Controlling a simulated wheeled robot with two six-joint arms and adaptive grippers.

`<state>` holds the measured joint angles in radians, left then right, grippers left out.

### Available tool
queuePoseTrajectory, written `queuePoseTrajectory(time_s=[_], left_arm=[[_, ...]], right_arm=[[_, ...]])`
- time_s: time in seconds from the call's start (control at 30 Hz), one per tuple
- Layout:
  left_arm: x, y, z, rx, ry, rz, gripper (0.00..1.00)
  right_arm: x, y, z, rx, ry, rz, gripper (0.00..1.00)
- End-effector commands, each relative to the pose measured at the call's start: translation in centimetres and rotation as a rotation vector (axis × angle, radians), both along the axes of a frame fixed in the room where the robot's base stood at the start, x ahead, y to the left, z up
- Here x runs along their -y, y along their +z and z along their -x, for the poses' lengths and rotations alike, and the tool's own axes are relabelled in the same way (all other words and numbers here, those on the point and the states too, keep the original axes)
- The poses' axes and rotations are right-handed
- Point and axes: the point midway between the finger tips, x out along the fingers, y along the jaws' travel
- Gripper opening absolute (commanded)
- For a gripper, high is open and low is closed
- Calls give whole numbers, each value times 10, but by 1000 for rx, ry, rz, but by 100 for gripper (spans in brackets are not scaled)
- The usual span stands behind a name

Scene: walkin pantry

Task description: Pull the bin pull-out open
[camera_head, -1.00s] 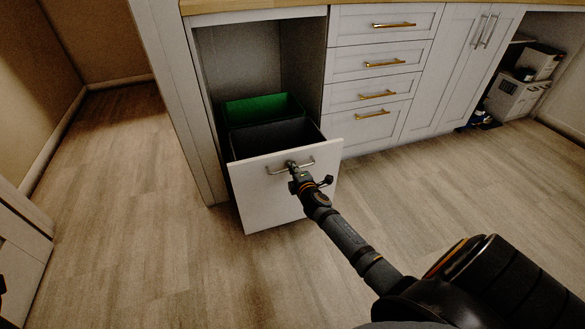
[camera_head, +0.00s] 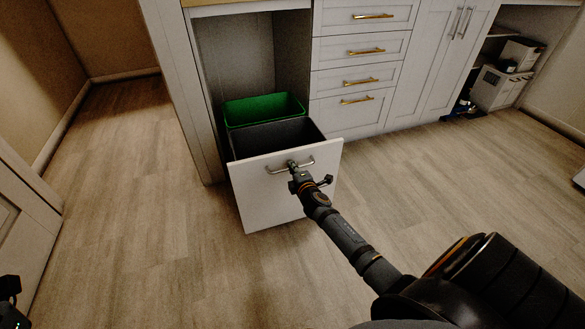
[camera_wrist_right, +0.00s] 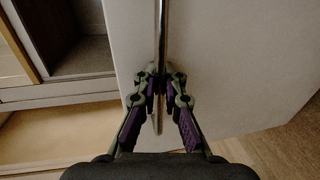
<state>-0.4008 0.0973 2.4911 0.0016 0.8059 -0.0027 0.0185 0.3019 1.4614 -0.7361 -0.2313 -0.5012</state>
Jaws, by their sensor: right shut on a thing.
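The bin pull-out (camera_head: 268,196) stands out from the cabinet in the head view, with its white front well clear of the frame. A green bin (camera_head: 262,108) and a dark bin (camera_head: 276,140) show behind the front. My right gripper (camera_head: 292,166) is shut on the silver handle (camera_head: 277,171) at the top of the front. The right wrist view shows its fingers (camera_wrist_right: 159,84) closed around the handle bar (camera_wrist_right: 162,34). A dark piece that looks like my left gripper (camera_head: 10,290) shows at the lower left edge, too cut off to read.
Closed drawers (camera_head: 364,50) with gold handles and tall cabinet doors (camera_head: 446,60) stand to the right of the pull-out. An open bay with boxes (camera_head: 498,88) is farther right. A white panelled door (camera_head: 22,240) stands at left. The wood floor (camera_head: 160,260) around the front is clear.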

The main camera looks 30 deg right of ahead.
Motion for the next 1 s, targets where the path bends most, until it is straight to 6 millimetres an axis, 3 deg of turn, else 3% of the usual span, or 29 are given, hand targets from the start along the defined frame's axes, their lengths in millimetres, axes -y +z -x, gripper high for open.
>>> queuePoseTrajectory(time_s=[0.5, 0.6, 0.87, 1.0], left_arm=[[0, 0, 0, -4, 0, 1, 40], [0, 0, 0, -4, 0, 2, 40], [-1, 0, 0, -4, 0, 3, 40], [-1, 0, 0, -4, 0, 4, 40]], right_arm=[[1, 1, 0, 2, -1, 2, 0], [0, 1, 0, 2, 0, 1, 17], [0, 1, 0, 1, 0, 1, 17], [-2, 2, 10, 1, 1, 2, 17]])
